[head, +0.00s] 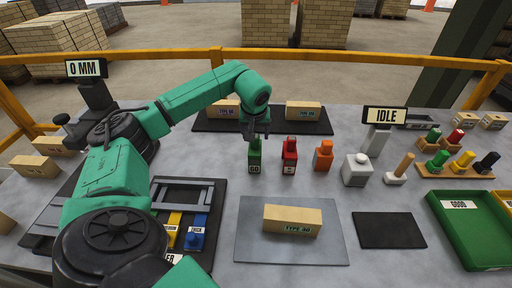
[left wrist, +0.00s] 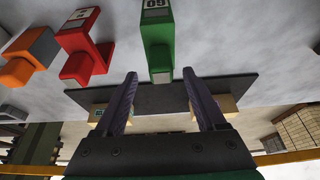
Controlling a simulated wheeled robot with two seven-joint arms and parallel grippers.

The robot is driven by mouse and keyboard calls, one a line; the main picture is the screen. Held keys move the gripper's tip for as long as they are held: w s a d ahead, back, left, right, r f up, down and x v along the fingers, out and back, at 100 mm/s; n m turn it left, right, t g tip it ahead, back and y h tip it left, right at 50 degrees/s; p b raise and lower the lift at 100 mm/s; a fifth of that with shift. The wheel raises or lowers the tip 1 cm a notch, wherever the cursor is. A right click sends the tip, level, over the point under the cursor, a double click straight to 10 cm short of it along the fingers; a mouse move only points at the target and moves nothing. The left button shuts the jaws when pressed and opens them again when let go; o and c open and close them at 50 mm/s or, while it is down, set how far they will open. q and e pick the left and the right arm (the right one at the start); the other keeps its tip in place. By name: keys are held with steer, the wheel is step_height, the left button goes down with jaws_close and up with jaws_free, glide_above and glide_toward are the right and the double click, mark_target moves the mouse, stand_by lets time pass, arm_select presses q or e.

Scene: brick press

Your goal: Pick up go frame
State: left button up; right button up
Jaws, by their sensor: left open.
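The go frame is a green upright block (head: 254,163) marked GO, standing on the grey table in the head view. It also shows in the left wrist view as a green piece (left wrist: 157,40) at the top middle. My left gripper (head: 255,134) is just above the go frame in the head view, open and empty. In the left wrist view its two fingertips (left wrist: 160,75) are apart, with the green piece's near end lined up between them. I cannot tell whether they touch it. My right gripper is not in view.
A red frame (head: 290,158) stands close to the right of the green one, then an orange block (head: 323,156). A brick marked TYPE 30 (head: 292,219) lies on a grey mat (head: 250,242) in front. A dark mat (head: 388,230) and a green GOOD tray (head: 452,239) are to the right.

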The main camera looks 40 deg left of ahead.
arm_select(q)
steer(key=shift+x, duration=1.05)
steer(key=shift+s, duration=0.1)
jaws_close()
stand_by(0.4)
